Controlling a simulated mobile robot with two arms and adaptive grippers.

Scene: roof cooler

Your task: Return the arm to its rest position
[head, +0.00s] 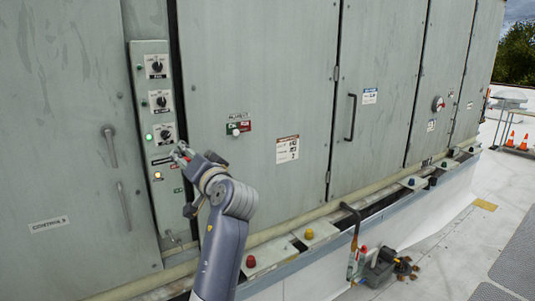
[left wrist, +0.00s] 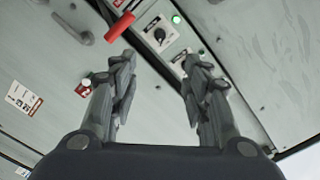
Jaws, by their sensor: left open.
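My left arm rises from the bottom of the head view, and its gripper (head: 183,155) is in front of the lower part of a narrow control panel (head: 150,48). In the left wrist view the gripper (left wrist: 158,68) has its two fingers spread apart with nothing between them. A black knob (left wrist: 160,35) and a lit green lamp (left wrist: 176,18) show beyond the fingertips. A red bar-shaped piece (left wrist: 118,27) is beyond the left finger. The gripper hides part of the panel in the head view. My right gripper is not seen.
The panel has several knobs, including the top one (head: 157,66), and a lit amber lamp (head: 158,175). Grey cabinet doors (head: 255,70) stand either side. A ledge with coloured caps (head: 308,233) runs along the base.

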